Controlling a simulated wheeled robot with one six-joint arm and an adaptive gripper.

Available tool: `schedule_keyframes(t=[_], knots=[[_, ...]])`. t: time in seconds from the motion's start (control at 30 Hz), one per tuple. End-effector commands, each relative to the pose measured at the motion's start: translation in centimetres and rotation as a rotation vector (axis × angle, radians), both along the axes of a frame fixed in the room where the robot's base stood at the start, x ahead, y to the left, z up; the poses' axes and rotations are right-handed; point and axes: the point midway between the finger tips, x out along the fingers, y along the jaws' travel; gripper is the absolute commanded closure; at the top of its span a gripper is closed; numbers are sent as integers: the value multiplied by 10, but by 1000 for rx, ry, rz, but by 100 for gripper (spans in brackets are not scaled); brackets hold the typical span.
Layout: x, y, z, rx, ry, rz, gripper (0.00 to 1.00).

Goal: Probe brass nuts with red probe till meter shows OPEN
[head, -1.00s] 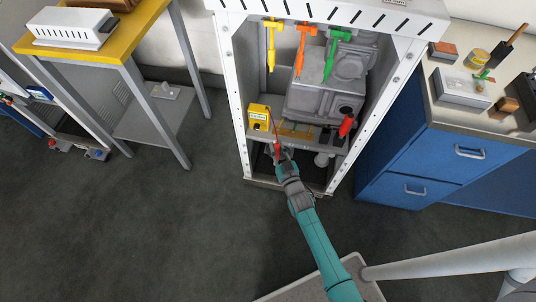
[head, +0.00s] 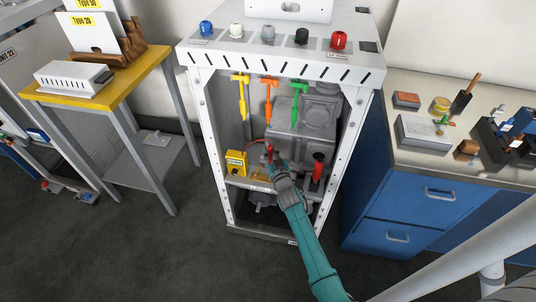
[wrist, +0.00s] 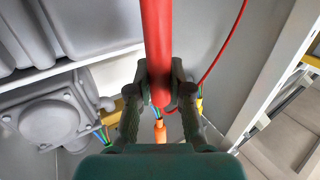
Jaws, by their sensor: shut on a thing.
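My gripper (head: 278,172) is inside the white dispenser frame, shut on the red probe (head: 269,151). In the wrist view the gripper (wrist: 159,88) has the red probe (wrist: 157,40) between its fingers. The probe's red cable (wrist: 222,50) loops away to the right there. The yellow meter (head: 236,162) stands on the frame's shelf, left of the gripper. Its reading is too small to tell. The brass nuts cannot be made out; my gripper and arm cover part of the shelf. I cannot tell whether the probe tip touches anything.
Yellow (head: 241,95), orange (head: 270,93) and green (head: 297,100) handled parts hang above the gripper. A grey housing (head: 300,130) fills the space behind. A red-topped part (head: 318,165) stands to the right. The frame's white posts (head: 213,150) bound both sides. A blue cabinet (head: 415,195) stands at right.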

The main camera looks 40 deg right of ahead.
Motion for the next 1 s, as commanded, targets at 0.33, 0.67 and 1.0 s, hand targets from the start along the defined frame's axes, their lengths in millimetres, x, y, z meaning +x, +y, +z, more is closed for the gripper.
schedule_keyframes(t=[0.33, 0.67, 1.0], knots=[[0, 1, -16, 2, 0, 2, 100], [0, 1, -43, 1, 0, 0, 100], [0, 1, -54, 0, -1, 0, 100]])
